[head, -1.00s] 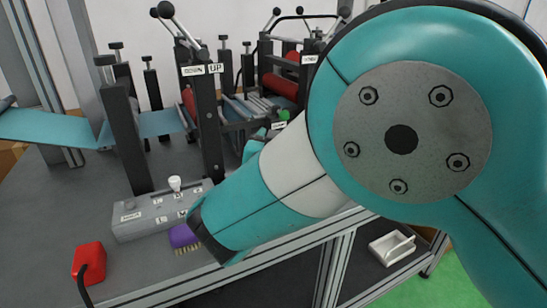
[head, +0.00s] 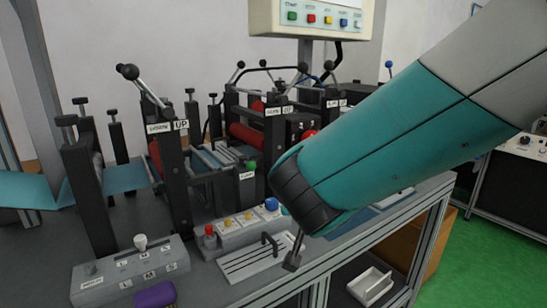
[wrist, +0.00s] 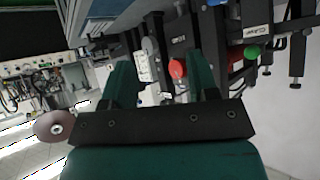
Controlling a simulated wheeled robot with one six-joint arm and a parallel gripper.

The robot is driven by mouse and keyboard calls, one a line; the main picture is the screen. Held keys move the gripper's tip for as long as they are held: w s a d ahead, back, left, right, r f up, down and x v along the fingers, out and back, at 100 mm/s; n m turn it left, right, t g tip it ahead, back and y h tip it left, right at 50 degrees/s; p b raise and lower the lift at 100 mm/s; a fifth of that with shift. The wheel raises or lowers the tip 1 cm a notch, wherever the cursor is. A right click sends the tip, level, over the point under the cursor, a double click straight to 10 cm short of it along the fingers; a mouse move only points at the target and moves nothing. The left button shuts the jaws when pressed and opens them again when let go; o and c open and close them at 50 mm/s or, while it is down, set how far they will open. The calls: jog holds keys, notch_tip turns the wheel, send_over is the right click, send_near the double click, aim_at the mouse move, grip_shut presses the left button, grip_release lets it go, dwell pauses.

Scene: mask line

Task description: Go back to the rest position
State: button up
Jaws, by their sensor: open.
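My arm reaches in from the right in the head view, over the front of the machine table. My gripper (head: 293,255) is at its end, near the table's front edge, and is mostly hidden behind the arm. In the wrist view my gripper (wrist: 158,72) shows two green fingers spread apart with nothing between them. It is open and empty.
The mask machine (head: 245,130) has upright posts and levers close to my arm. A lever box (head: 130,270), a button box (head: 235,228) and a slotted plate (head: 250,262) lie along the table front. A control panel (head: 310,18) hangs above. A white tray (head: 370,285) sits below.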

jog(key=s+d+r+n+g+y+p, duration=0.1)
jog(key=s+d+r+n+g+y, duration=0.1)
jog(key=s, duration=0.6)
jog(key=s+d+r+n+g+y+p, duration=0.1)
jog(key=s+d+r+n+g, duration=0.1)
jog(key=s, duration=0.7)
jog(key=s+d+r+n+g+y+p, duration=0.1)
jog(key=s+d+r+n+g+y, duration=0.1)
jog(key=s, duration=0.7)
jog(key=d+r+n+g, duration=0.1)
jog(key=d+n+g, duration=0.1)
jog(key=n+g, duration=0.1)
jog(key=shift+s+d+n+g+y+p, duration=0.15)
jog(key=shift+n+g+y+p, duration=0.15)
jog(key=shift+g, duration=0.4)
jog(key=shift+r, duration=0.1)
